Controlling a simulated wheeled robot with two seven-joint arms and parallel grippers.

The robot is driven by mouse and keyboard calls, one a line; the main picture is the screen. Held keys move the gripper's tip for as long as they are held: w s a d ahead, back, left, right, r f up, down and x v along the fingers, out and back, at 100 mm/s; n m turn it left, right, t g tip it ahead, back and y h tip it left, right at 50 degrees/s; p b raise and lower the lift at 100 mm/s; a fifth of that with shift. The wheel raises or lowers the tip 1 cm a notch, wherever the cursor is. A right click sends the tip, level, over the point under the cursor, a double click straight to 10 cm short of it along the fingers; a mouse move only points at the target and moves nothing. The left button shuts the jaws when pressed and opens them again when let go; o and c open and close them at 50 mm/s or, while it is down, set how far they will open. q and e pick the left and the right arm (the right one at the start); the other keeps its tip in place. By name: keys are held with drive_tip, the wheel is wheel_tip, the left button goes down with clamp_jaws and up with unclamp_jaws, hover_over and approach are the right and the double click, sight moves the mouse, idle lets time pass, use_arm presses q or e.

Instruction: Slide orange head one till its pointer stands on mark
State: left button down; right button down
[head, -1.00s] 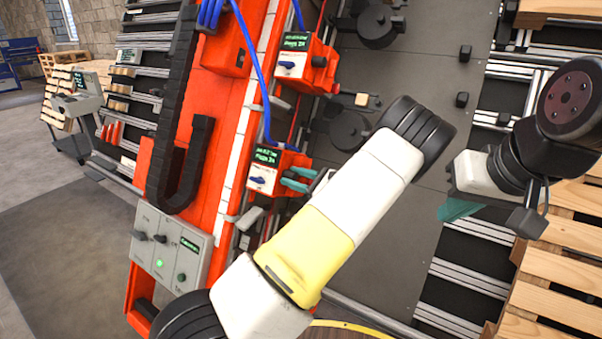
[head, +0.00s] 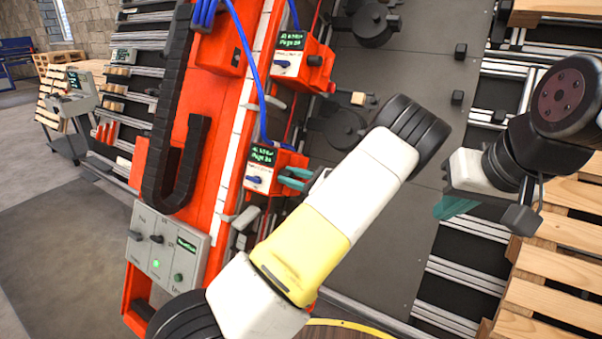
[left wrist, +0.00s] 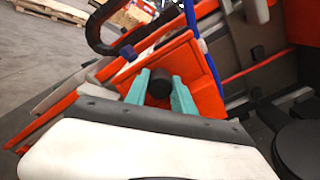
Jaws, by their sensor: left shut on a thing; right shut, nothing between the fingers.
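Two orange heads sit on a long orange beam in the head view: an upper one (head: 314,72) and a lower one (head: 287,160), each with a small dark display and a blue lever on a white face. My left gripper (head: 293,179) is at the right side of the lower head. In the left wrist view its teal fingers (left wrist: 161,90) are shut on a black knob (left wrist: 160,80) on the orange head (left wrist: 207,97). I cannot make out the pointer or the mark. My right gripper (head: 457,207) is shut and empty, away to the right.
A white strip (head: 234,150) runs along the beam. Blue hoses and a black cable chain (head: 159,170) lie along it. A grey control panel (head: 165,250) with a green light is at the lower left. Wooden pallets (head: 555,270) stand at the right.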

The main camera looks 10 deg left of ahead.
sight(284, 159)
idle(0.8)
use_arm(q)
drive_tip(key=r, duration=0.1)
drive_tip(key=w+r, duration=0.1)
drive_tip(key=r, duration=0.1)
drive_tip(key=w+r, duration=0.1)
drive_tip(key=shift+w+d+r, duration=0.1)
drive_tip(key=shift+d+r, duration=0.05)
drive_tip(key=shift+d, duration=0.25)
drive_tip(key=shift+f, duration=0.2)
drive_tip(key=c, duration=1.3)
unclamp_jaws()
drive_tip(key=shift+c, duration=0.2)
